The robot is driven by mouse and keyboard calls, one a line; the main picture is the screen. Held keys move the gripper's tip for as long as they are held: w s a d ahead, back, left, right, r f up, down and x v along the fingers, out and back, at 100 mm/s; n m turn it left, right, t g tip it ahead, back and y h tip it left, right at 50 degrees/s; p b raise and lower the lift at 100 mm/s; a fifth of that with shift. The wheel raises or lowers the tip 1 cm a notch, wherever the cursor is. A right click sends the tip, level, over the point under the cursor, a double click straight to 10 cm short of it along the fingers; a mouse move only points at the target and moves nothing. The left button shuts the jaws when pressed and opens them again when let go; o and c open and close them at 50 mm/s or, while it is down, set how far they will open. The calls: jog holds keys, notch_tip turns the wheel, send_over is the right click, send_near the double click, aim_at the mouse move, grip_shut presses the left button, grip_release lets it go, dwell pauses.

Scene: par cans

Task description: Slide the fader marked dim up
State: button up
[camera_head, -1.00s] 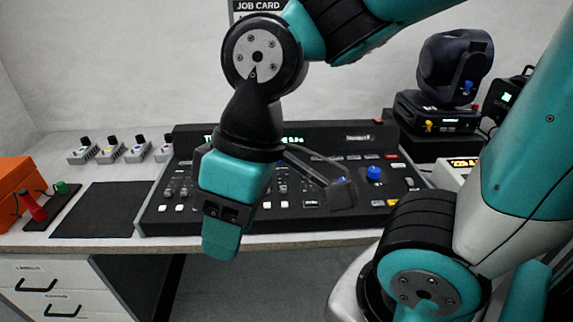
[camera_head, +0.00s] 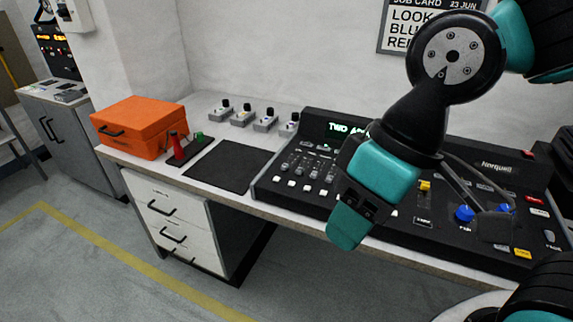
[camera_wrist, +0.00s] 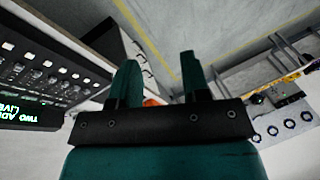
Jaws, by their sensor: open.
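The black lighting console (camera_head: 262,192) lies on the bench, with a bank of small faders (camera_head: 305,168) on its left half and white buttons along its front edge. The marks are too small to read, so I cannot tell which fader is dim. My gripper (camera_head: 349,224) is in front of and above the middle of the console and hides part of it. In the wrist view, my gripper (camera_wrist: 160,75) has its two teal fingers apart with nothing between them. The console's edge and green display (camera_wrist: 28,117) show at the left there.
A blue knob (camera_head: 464,213) stands on the console's right part. Left of the console are a black mat (camera_head: 230,166), a red-and-green handled piece (camera_head: 180,150) and an orange case (camera_head: 140,127). Several small knobbed boxes (camera_head: 242,117) line the back. The floor at the front left is clear.

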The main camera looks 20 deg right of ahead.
jog(key=shift+c, duration=1.3)
jog(key=w+n, duration=0.1)
jog(key=w, duration=0.1)
jog(key=w+n, duration=0.1)
jog(key=w, duration=0.2)
jog(key=w+n+h, duration=0.1)
jog(key=w, duration=0.1)
jog(key=shift+w+f+t+b, duration=0.3)
jog(key=shift+w+f+b, duration=0.05)
jog(key=shift+w+b, duration=0.05)
grip_shut()
jog(key=n+t+h+b, duration=0.3)
jog(key=n+h, duration=0.3)
jog(key=n, duration=1.2)
send_over(282, 173)
jog(key=s+a, duration=0.3)
jog(key=s, duration=0.1)
notch_tip(282, 173, down, 15)
jog(key=p+x, duration=0.1)
jog(key=x, duration=0.8)
jog(key=shift+w+f, duration=0.1)
jog(key=shift+f, duration=0.05)
